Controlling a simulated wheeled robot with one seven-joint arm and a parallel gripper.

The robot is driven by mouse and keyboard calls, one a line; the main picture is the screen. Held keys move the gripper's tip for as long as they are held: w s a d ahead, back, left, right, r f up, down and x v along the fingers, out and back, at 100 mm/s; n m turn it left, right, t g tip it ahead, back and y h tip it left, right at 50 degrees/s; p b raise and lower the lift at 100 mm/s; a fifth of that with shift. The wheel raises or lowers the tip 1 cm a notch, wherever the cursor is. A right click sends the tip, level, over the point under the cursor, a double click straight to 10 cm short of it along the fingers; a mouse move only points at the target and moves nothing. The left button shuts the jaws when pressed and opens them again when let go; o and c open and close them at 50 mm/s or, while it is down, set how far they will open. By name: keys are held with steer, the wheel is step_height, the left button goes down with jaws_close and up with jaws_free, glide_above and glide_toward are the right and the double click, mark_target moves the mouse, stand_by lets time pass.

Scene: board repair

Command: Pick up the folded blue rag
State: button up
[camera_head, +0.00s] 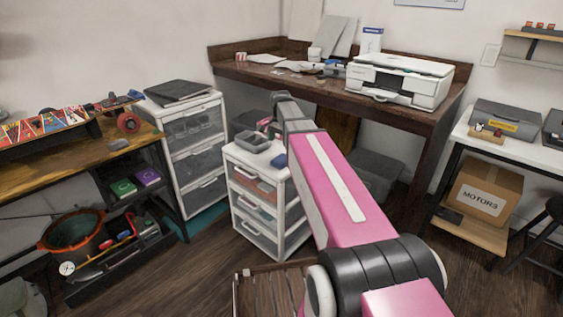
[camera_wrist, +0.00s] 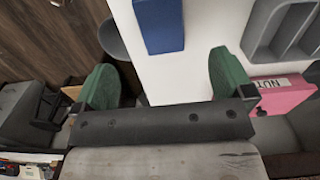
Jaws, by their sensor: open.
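The folded blue rag (camera_head: 280,161) lies on the top of a small white drawer unit (camera_head: 236,152), near its right edge and partly beside my arm. In the wrist view the rag (camera_wrist: 160,24) is a blue block at the top, cut off by the picture edge, on the white top. My gripper (camera_wrist: 163,68) is open, with its two green fingers wide apart and nothing between them. The rag shows beyond the fingers, within the span of the gap, and does not appear to touch them. My arm hides the gripper in the head view.
A grey divided tray (camera_head: 252,141) sits on the same drawer top, left of the rag. A pink box (camera_wrist: 283,92) marked "NUT" shows beside the right finger. A dark wooden desk (camera_head: 300,80) with a printer (camera_head: 400,80) stands behind. A workbench (camera_head: 80,150) stands left.

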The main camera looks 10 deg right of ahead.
glide_above(282, 158)
steer(key=f, duration=0.3)
steer(key=s+f, duration=0.1)
steer(key=shift+a+f, duration=0.2)
steer(key=shift+a, duration=0.15)
steer(key=shift+w+d+f, duration=0.15)
steer(key=shift+w+f, duration=0.05)
steer(key=shift+f, duration=1.15)
steer(key=shift+w+d+f, duration=0.1)
steer(key=shift+w+f, duration=0.05)
steer(key=shift+f, duration=1.2)
steer(key=c, duration=1)
